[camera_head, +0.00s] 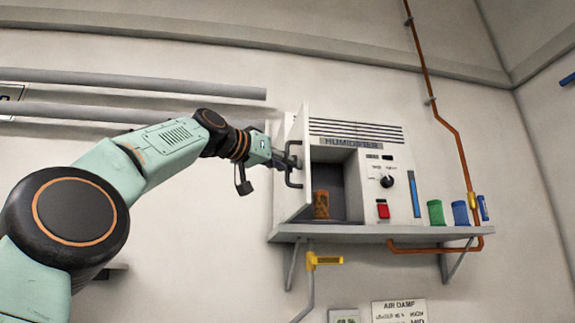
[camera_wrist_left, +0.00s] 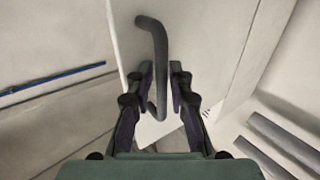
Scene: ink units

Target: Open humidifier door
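The white humidifier (camera_head: 358,170) stands on a wall shelf. Its door (camera_head: 302,165) is swung well out from the front at the left, seen nearly edge-on, and the inside shows. The dark door handle (camera_head: 290,170) is on the door's outer side. My left gripper (camera_head: 290,160) is at this handle. In the left wrist view, the handle (camera_wrist_left: 158,50) runs between the two fingers of my left gripper (camera_wrist_left: 161,85), which are close in on both sides of it. Finger contact is partly hard to see. My right gripper is in neither view.
An orange-brown canister (camera_head: 321,204) stands inside the humidifier. The grey shelf (camera_head: 375,233) also carries a green container (camera_head: 435,212) and blue ones (camera_head: 460,212) at the right. An orange pipe (camera_head: 440,110) runs down the wall. A yellow-handled valve (camera_head: 322,260) is below the shelf.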

